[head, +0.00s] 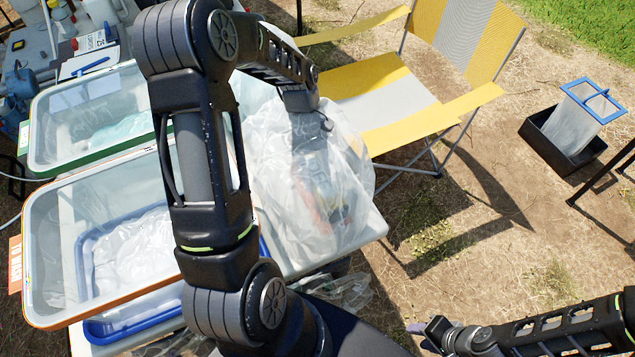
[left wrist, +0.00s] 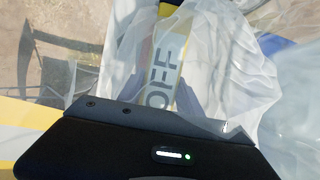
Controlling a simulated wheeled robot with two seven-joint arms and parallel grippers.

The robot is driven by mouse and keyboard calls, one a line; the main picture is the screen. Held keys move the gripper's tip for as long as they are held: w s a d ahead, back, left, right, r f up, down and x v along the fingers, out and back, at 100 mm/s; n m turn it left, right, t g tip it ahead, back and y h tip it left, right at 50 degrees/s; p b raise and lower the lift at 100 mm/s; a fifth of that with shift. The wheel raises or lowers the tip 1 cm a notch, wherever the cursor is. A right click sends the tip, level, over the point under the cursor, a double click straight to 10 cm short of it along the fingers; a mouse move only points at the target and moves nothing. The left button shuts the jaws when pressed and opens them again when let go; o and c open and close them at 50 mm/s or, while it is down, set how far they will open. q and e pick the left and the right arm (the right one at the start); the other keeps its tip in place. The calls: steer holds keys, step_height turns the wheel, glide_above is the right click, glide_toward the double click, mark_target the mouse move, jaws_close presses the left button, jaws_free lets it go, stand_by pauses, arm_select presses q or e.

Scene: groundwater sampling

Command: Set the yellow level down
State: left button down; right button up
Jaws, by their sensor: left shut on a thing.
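My left gripper (head: 308,125) reaches down at a clear plastic bag (head: 345,195) on the right end of the white table. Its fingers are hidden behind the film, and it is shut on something. In the left wrist view, a yellow-edged strip with the letters "OFF" (left wrist: 165,75) shows through the film in front of my gripper body; I take it for the yellow level. In the head view only blurred orange and bluish patches show through the bag there. My right gripper (head: 432,333) is low at the right, away from the table; its jaw opening is unclear.
An orange-rimmed bin (head: 35,275) with a blue tray and plastic film inside, and a green-rimmed bin (head: 40,130), stand on the left. A yellow-and-grey folding chair (head: 425,100) is behind the bag. A black box (head: 545,135) stands on open ground at right.

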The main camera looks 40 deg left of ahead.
mark_target(318, 185)
arm_select(q)
steer(key=shift+f, duration=1.85)
steer(key=shift+f, duration=0.15)
steer(key=c, duration=0.8)
jaws_free()
steer(key=v, duration=1.2)
steer(key=shift+b, duration=0.3)
